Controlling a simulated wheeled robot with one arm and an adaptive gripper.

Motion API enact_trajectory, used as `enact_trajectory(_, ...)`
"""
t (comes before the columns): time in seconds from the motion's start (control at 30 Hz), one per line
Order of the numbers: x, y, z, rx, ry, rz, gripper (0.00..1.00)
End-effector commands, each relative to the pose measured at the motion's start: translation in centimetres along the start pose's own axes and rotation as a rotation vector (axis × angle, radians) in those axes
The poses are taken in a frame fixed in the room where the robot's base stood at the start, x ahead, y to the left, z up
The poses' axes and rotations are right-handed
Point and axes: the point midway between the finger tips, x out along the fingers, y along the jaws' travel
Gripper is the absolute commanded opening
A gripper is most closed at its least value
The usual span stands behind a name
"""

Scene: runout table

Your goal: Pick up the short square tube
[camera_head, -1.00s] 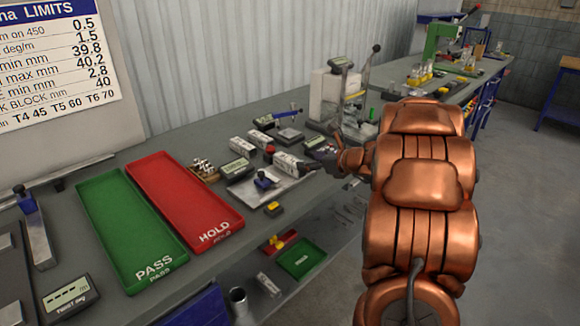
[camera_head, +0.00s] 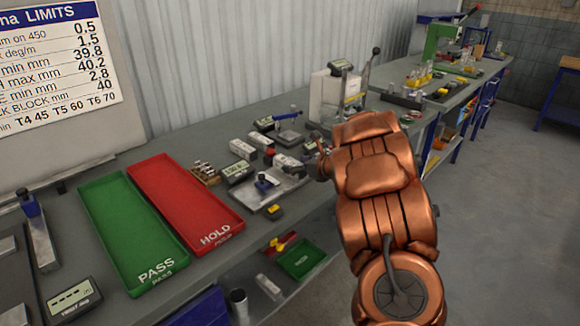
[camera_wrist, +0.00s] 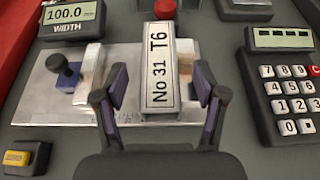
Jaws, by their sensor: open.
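A pale square tube marked "No 31 T6" (camera_wrist: 159,70) lies lengthwise in the middle of the wrist view, over the metal plate (camera_wrist: 60,100). In the head view a pale tube (camera_head: 287,163) lies at the far side of the same plate (camera_head: 268,200). My gripper (camera_wrist: 160,100) is open, with one dark finger on each side of the tube's near end. A gap shows on both sides, and I cannot tell the height between fingers and tube. In the head view my copper arm hides most of the gripper.
Two more pale tubes (camera_head: 243,149) (camera_head: 261,140) lie behind. Green PASS (camera_head: 125,225) and red HOLD (camera_head: 180,195) trays stand left.

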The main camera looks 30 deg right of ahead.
Motion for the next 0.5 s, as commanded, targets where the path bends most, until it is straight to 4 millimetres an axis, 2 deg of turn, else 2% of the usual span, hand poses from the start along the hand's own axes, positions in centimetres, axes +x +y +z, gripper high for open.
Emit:
enact_trajectory(0.3, 0.25, 0.03, 0.04, -0.001, -0.001, 0.001, 0.7)
enact_trajectory(0.5, 0.24, 0.04, 0.06, -0.002, -0.001, 0.001, 0.49)
